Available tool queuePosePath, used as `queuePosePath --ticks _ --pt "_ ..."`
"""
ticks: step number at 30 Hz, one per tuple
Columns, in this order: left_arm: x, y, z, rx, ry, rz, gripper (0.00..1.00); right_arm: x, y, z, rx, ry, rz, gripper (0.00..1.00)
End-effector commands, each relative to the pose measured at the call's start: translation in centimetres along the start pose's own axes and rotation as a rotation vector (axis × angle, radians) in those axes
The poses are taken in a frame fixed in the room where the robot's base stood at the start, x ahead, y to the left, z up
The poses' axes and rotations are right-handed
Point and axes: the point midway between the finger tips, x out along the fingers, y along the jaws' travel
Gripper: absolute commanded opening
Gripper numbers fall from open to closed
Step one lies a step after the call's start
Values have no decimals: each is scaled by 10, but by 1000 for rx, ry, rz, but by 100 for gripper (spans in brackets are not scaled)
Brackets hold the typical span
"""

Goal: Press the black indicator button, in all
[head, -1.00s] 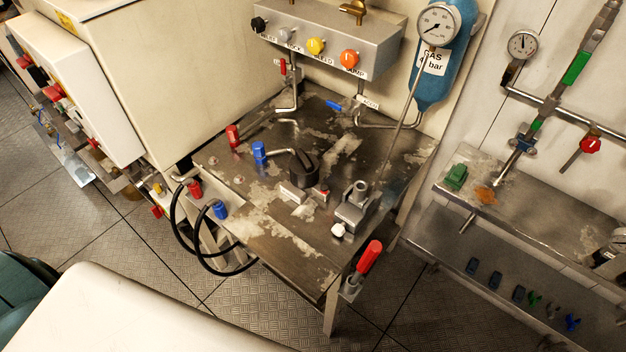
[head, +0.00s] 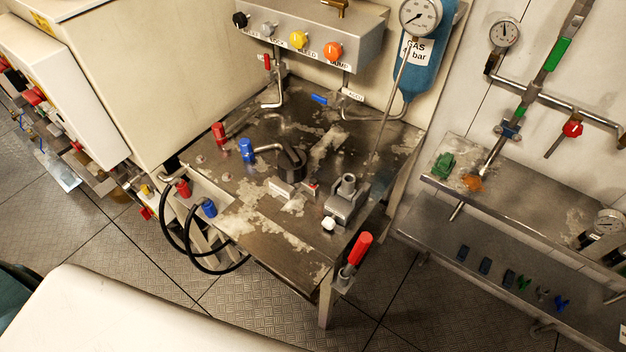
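A grey sloped control box (head: 290,35) on the wall at the top carries a row of round controls. The black one (head: 240,20) is at its left end, followed by a grey one (head: 268,29), a yellow one (head: 299,39) and an orange one (head: 333,51). I cannot tell whether the black one is pressed. Small labels sit beneath them, and the black one's label is too small to read with certainty. Neither of my grippers is in view.
Below the box stands a worn metal table (head: 265,225) with red fittings, blue fittings, a black round part (head: 291,163) and a red-handled lever (head: 357,250). A blue gas bottle (head: 425,60) hangs to the right. A metal shelf (head: 520,195) is farther right.

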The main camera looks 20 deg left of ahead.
Motion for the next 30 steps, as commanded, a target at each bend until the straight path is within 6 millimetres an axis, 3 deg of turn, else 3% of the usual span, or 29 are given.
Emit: queuePosePath --ticks 1,6,30 --pt "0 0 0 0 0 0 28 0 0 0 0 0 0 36" --pt "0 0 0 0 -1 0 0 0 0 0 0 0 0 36" --pt "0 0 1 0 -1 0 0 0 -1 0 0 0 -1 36"
